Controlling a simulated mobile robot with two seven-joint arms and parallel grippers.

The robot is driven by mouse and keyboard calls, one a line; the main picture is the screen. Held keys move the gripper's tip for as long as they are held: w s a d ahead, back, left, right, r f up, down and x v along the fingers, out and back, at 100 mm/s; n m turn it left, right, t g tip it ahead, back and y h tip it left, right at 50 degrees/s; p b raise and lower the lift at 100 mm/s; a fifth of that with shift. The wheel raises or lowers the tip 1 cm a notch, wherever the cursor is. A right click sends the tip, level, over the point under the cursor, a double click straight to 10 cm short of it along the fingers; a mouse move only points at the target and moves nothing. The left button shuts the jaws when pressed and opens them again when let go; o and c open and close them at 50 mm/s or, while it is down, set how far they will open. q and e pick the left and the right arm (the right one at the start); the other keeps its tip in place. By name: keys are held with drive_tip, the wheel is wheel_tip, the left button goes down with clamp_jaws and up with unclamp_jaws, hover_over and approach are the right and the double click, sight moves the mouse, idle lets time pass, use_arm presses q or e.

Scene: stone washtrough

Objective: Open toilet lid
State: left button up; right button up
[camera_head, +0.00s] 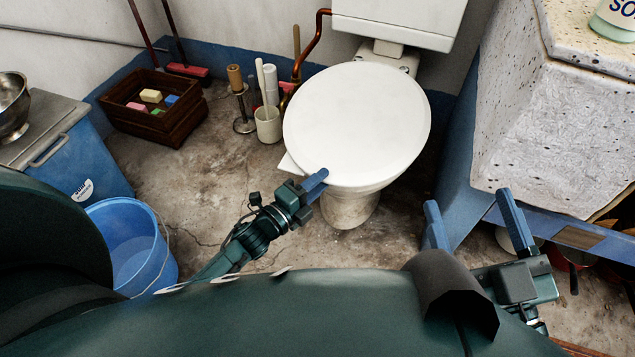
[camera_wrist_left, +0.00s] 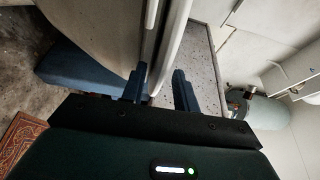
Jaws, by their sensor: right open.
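The toilet (camera_head: 350,206) stands at the back middle, with its round white lid (camera_head: 357,120) lying down over the bowl. My left gripper (camera_head: 316,181) is at the front-left edge of the lid. In the left wrist view, its two blue fingers (camera_wrist_left: 160,88) are apart, with pale edges of the lid and seat (camera_wrist_left: 172,45) running up from between them. I cannot tell whether the fingers touch the lid. My right gripper (camera_head: 471,215) is open and empty, right of the toilet and away from it.
A blue bucket (camera_head: 131,243) and a wooden crate (camera_head: 154,107) stand on the left. A cup with brushes (camera_head: 267,126) is close left of the toilet. The stone washtrough (camera_head: 555,125) on its blue base bounds the right side. The floor left of the toilet is mostly clear.

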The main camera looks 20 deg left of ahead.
use_arm(q)
drive_tip(key=c, duration=0.6)
clamp_jaws()
